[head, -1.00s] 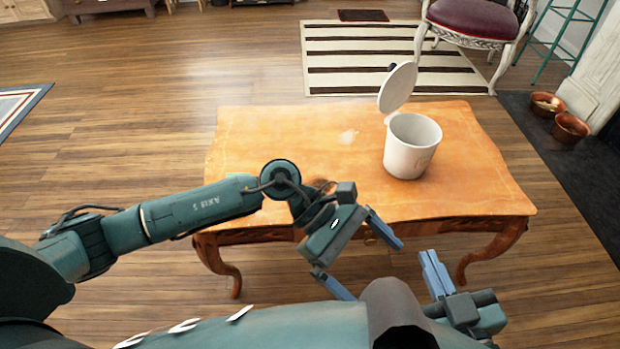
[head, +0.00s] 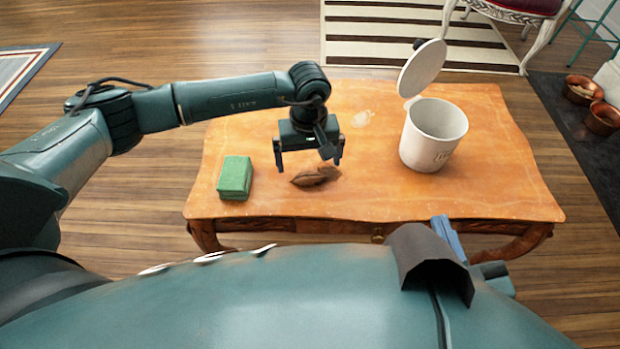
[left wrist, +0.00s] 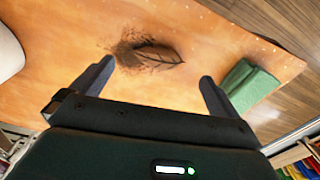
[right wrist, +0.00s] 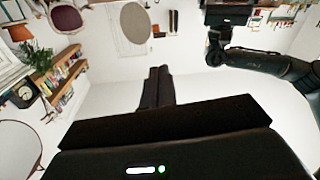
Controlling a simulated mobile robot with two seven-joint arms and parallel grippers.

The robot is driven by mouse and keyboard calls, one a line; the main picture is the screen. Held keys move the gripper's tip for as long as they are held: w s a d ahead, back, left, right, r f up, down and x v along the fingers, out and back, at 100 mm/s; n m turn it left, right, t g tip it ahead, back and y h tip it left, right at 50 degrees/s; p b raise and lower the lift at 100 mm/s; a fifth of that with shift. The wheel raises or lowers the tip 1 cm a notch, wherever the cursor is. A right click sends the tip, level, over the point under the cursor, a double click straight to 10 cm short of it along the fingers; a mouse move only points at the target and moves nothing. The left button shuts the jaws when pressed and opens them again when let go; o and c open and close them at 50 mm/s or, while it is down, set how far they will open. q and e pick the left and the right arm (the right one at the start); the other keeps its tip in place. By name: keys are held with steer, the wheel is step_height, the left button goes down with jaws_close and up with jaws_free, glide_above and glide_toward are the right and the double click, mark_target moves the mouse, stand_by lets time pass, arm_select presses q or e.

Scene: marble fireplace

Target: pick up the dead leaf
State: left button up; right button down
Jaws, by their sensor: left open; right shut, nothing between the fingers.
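The dead leaf (head: 308,179) is brown and curled and lies on the orange wooden table near its front. It also shows in the left wrist view (left wrist: 160,55), with a dark patch beside it. My left gripper (head: 309,168) is open and empty above the table, pointing down just over and behind the leaf. In the left wrist view its fingers (left wrist: 155,80) are spread, with the leaf between and beyond them. My right gripper (head: 445,232) is low at the table's front right, partly hidden by my body. In the right wrist view its fingers (right wrist: 158,85) are shut and empty.
A green sponge (head: 235,177) lies on the table left of the leaf. A white bin (head: 432,135) with its lid (head: 422,68) raised stands on the table (head: 490,180) to the right. The tabletop between leaf and bin looks clear.

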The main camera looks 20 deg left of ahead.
mark_target(310, 174)
arm_select(q)
steer(key=f, duration=0.1)
steer(key=f+b, duration=0.1)
steer(key=f, duration=0.3)
steer(key=shift+w+b, duration=0.25)
steer(key=shift+b, duration=0.1)
steer(key=shift+f, duration=0.4)
arm_select(e)
steer(key=shift+s+a+n+t+y, duration=0.15)
steer(key=shift+a+n+t+y, duration=0.3)
steer(key=shift+y, duration=0.25)
arm_select(q)
steer(key=c, duration=1)
step_height(310, 174, up, 9)
steer(key=shift+r+p, duration=0.1)
steer(key=shift+p, duration=1.15)
steer(key=shift+r, duration=0.45)
arm_select(e)
steer(key=shift+w+d+m+g+h, duration=0.25)
steer(key=shift+d+m+g+h, duration=0.4)
steer(key=shift+h, duration=0.35)
